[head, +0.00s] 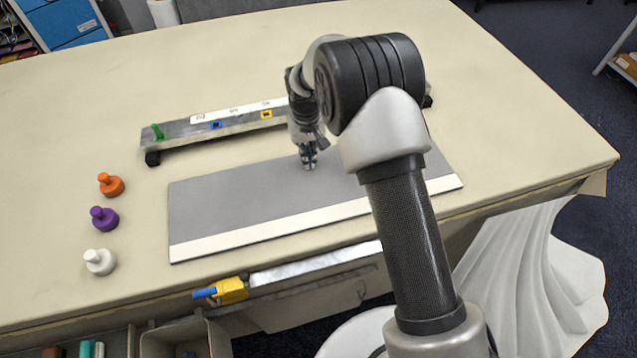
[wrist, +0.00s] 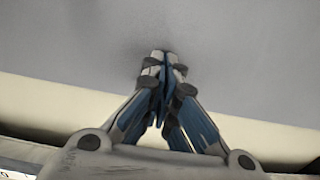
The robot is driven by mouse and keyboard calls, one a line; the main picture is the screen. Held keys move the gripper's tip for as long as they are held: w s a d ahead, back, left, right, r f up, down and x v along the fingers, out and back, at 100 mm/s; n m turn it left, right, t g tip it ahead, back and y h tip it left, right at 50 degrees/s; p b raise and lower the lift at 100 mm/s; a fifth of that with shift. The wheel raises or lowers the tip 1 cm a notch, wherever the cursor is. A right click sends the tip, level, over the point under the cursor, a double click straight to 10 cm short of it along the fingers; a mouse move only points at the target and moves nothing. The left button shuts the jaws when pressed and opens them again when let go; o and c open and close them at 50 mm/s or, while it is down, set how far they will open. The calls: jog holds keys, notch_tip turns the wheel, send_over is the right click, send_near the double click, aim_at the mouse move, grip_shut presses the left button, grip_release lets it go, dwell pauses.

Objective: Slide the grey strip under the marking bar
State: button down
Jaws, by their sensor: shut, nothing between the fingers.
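The grey strip (head: 240,198) lies flat on the table, with a pale band along its near edge. It also fills much of the wrist view (wrist: 240,60). The marking bar (head: 180,130) stands on dark feet behind the strip, with a green peg at its left end and blue and yellow marks along it. A gap of tablecloth shows between bar and strip at the left. My gripper (head: 309,164) is shut and empty, pointing down at the strip's far part; its closed tips (wrist: 165,62) appear at or just above the grey surface. My arm hides the bar's right part and some of the strip.
Orange (head: 111,184), purple (head: 104,218) and white (head: 99,261) knobbed pieces stand left of the strip. A rail with a yellow slider (head: 232,290) runs along the table's front edge. Open bins (head: 185,338) sit below at the front left. The table behind the bar is clear.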

jog(key=shift+s+d+r+p, duration=0.1)
jog(key=shift+s+r+p, duration=0.1)
jog(key=shift+r+p, duration=0.65)
jog(key=shift+s+d+r+p, duration=0.15)
jog(key=shift+r+p, duration=0.35)
jog(key=shift+r, duration=0.65)
jog(key=shift+s+a+r+p, duration=0.1)
jog(key=shift+s+r+p, duration=0.15)
jog(key=shift+r+p, duration=0.6)
jog(key=shift+r, duration=0.15)
jog(key=shift+d+r, duration=0.1)
jog(key=shift+r, duration=0.1)
jog(key=s+d+r+m+t, duration=0.1)
jog(key=s+d+r, duration=0.25)
jog(key=r, duration=0.35)
jog(key=s+d+r+t, duration=0.1)
jog(key=s+d+r, duration=0.2)
jog(key=s+r, duration=0.3)
jog(key=s+d+r+m, duration=0.1)
jog(key=s+d+r, duration=0.25)
jog(key=r, duration=0.45)
jog(key=s+d+r+t, duration=0.1)
jog(key=s+d, duration=0.2)
jog(key=s, duration=0.6)
jog(key=s+d+r+m+t+b, duration=0.1)
jog(key=s+d, duration=0.2)
jog(key=s, duration=0.7)
jog(key=shift+s+r+t, duration=0.25)
jog(key=shift+r+t, duration=0.05)
